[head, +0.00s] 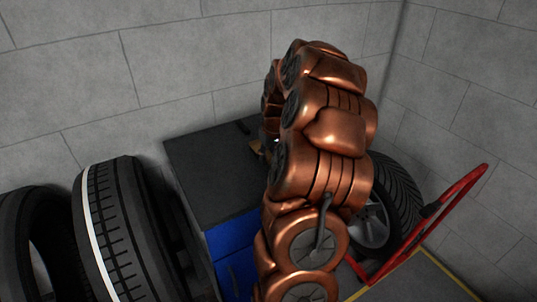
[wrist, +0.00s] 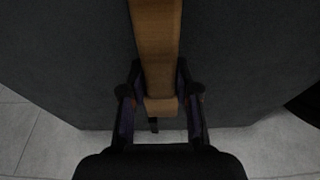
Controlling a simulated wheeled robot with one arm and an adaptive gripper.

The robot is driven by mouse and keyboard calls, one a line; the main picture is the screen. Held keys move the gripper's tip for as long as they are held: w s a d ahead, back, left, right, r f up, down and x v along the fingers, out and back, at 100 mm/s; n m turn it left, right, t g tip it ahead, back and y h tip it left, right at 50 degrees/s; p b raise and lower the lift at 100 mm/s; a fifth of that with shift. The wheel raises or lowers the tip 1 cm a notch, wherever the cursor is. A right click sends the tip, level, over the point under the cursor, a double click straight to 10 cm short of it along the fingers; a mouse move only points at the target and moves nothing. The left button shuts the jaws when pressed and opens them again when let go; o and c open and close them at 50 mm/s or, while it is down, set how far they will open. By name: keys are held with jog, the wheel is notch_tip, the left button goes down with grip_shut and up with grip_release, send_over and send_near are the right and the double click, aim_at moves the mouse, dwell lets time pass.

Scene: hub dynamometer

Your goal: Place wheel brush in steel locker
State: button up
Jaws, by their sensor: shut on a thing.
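The wheel brush (wrist: 157,40) shows in the wrist view as a wooden, light brown bar between the two dark fingers of my gripper (wrist: 158,85). My gripper is shut on it. In the head view a small brown piece of the brush (head: 257,147) shows over the dark cabinet top, beside my copper arm. My arm hides most of the gripper there. The brush's far end is cut off by the top of the wrist view. I cannot make out a steel locker in either view.
A cabinet with a dark top (head: 205,165) and blue front (head: 235,262) stands below my arm. Large tires (head: 125,225) stand at left. A wheel (head: 392,200) and a red-framed cart (head: 440,205) are at right. Grey block walls close the back.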

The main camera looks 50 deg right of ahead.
jog(key=shift+f, duration=0.3)
jog(key=shift+f, duration=0.15)
jog(key=o, duration=1)
jog(key=shift+r, duration=0.25)
jog(key=b+v, duration=0.2)
jog(key=v, duration=0.8)
jog(key=shift+s+r+b, duration=0.1)
jog(key=shift+r+b, duration=0.2)
jog(key=shift+b, duration=0.05)
jog(key=shift+s+a+r, duration=0.1)
jog(key=shift+s+r, duration=0.05)
jog(key=shift+r, duration=0.4)
